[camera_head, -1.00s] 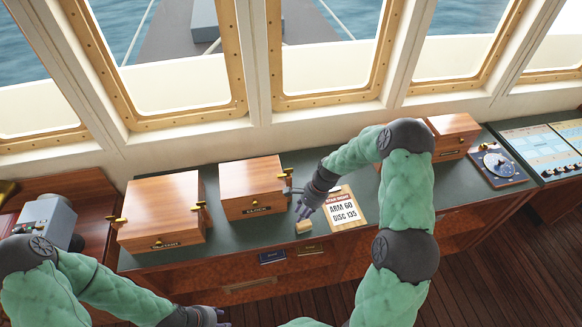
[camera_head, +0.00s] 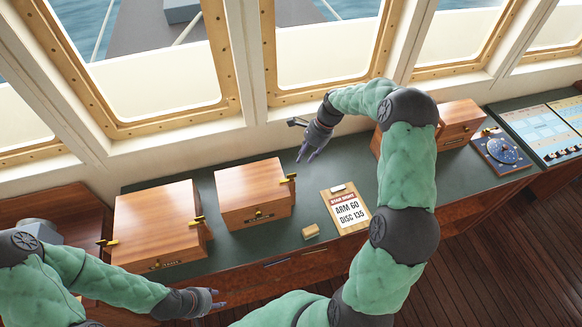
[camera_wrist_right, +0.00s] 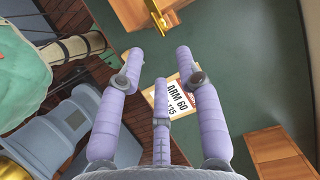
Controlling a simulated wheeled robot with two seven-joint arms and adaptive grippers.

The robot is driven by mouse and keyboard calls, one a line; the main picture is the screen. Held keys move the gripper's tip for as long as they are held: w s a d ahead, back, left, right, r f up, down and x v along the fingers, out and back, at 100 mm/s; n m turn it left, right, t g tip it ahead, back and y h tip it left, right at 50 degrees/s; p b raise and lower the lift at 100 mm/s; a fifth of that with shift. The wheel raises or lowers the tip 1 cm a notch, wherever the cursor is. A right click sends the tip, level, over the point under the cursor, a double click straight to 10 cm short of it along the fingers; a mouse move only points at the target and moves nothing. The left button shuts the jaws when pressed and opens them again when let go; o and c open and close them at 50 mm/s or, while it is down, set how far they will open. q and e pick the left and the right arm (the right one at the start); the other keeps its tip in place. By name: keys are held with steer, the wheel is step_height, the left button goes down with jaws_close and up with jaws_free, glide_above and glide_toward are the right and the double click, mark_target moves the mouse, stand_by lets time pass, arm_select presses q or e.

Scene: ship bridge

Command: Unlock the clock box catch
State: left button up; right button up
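The clock box appears to be the smaller wooden box (camera_head: 250,183) left of centre on the green counter; its label is too small to read now. A brass catch (camera_head: 289,179) stands out at its right side, with brass fittings (camera_head: 260,213) on its front. My right gripper (camera_head: 306,148) is above the counter, behind and right of this box, apart from it. Its fingers are spread and empty in the right wrist view (camera_wrist_right: 160,72), where a brass piece (camera_wrist_right: 172,50) shows beside wood beyond them. My left gripper (camera_head: 217,298) is low in front of the counter, fingers apart, empty.
A larger wooden box (camera_head: 157,224) with brass side catches stands at the left. A card reading ARM 60, DISC 135 (camera_head: 346,211) and a small wooden block (camera_head: 310,231) lie right of the clock box. Another box (camera_head: 460,119) and a dial plate (camera_head: 502,152) are further right.

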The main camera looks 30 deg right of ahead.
mark_target(294, 174)
steer(key=p+x, duration=0.1)
steer(key=x, duration=0.9)
steer(key=shift+s+p, duration=0.15)
steer(key=shift+p, duration=0.25)
jaws_close()
